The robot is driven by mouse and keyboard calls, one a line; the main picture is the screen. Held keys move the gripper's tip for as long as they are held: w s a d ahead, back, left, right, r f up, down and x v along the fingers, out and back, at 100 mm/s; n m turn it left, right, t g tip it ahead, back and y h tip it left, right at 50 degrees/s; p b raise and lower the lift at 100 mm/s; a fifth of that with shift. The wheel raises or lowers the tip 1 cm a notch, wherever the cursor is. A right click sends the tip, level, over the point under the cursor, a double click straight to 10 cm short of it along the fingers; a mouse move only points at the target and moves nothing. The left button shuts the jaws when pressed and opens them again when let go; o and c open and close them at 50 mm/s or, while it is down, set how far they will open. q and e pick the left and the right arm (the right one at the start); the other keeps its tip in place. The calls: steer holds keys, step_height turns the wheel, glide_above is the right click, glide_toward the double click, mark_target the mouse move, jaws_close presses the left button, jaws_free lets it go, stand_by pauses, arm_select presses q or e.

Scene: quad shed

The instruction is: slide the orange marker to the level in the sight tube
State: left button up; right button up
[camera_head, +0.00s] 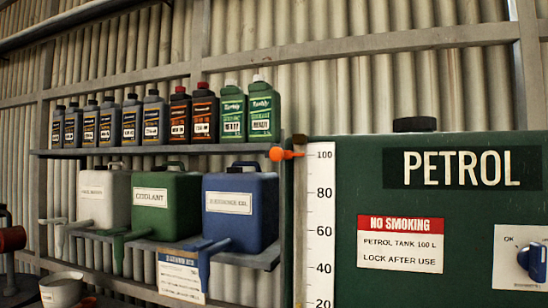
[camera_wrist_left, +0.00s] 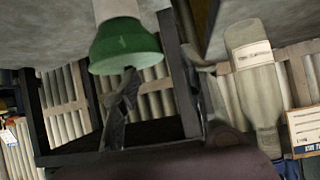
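The orange marker (camera_head: 281,154) is at the top of the white number scale (camera_head: 320,225), with its pointer beside the 100 mark. The scale is on the left front of the green petrol tank (camera_head: 450,270). A narrow upright strip (camera_head: 299,225), apparently the sight tube, runs just left of the scale; I cannot make out the liquid level. My left gripper (camera_wrist_left: 160,105) shows only in the left wrist view, its dark fingers apart with nothing seen between them. It is away from the marker. My right gripper is in neither view.
A shelf left of the tank holds several bottles and white, green and blue jugs (camera_head: 240,212) whose spouts stick out forward. A white cup (camera_head: 61,291) is at lower left. A blue knob (camera_head: 533,262) is on the tank's right. A green lamp-like shape (camera_wrist_left: 125,45) shows in the wrist view.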

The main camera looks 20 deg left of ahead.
arm_select(q)
steer(key=w+d+r+t, duration=0.1)
steer(key=w+r+t, duration=0.45)
steer(key=r, duration=0.75)
steer(key=n+t, duration=0.1)
steer(key=t, duration=1)
glide_toward(275, 157)
steer(key=p+x, duration=0.8)
steer(key=x, duration=0.3)
jaws_close()
